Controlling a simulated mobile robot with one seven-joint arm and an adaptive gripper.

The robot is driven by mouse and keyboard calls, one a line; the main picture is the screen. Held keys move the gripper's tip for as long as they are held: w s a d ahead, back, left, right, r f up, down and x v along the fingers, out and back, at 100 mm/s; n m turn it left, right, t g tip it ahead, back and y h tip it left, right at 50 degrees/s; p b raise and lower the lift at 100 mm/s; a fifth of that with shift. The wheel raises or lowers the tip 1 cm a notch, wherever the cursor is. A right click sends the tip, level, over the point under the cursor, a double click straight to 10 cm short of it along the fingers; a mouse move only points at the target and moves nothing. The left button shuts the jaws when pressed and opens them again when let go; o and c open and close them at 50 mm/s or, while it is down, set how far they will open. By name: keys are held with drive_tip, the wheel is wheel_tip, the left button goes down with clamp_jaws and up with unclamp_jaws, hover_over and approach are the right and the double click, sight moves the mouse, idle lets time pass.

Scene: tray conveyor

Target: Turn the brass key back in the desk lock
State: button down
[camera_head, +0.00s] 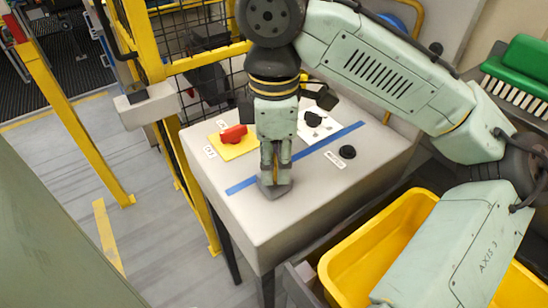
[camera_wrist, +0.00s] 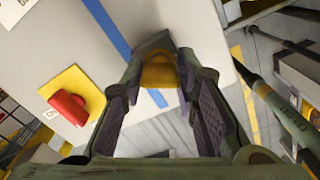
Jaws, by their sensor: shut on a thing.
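My gripper (camera_head: 275,178) points straight down at the front part of the grey desk top (camera_head: 250,222). In the wrist view, its two fingers (camera_wrist: 160,76) close on the sides of a brass-coloured piece (camera_wrist: 158,74), which looks like the key's head. A dark grey lock housing (camera_wrist: 156,42) shows just beyond the key; in the head view, the housing (camera_head: 272,192) stands on the desk under the fingertips.
A red switch handle (camera_head: 233,133) on a yellow plate stands left of my gripper. A black knob (camera_head: 347,152) is to the right. Blue tape (camera_head: 330,139) crosses the desk. A yellow bin (camera_head: 345,262) sits below the right side. Yellow fence posts (camera_head: 147,50) stand at the left.

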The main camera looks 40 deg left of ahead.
drive_tip(key=shift+n, duration=2.9)
drive_tip(key=n, duration=0.3)
drive_tip(key=c, duration=1.2)
unclamp_jaws()
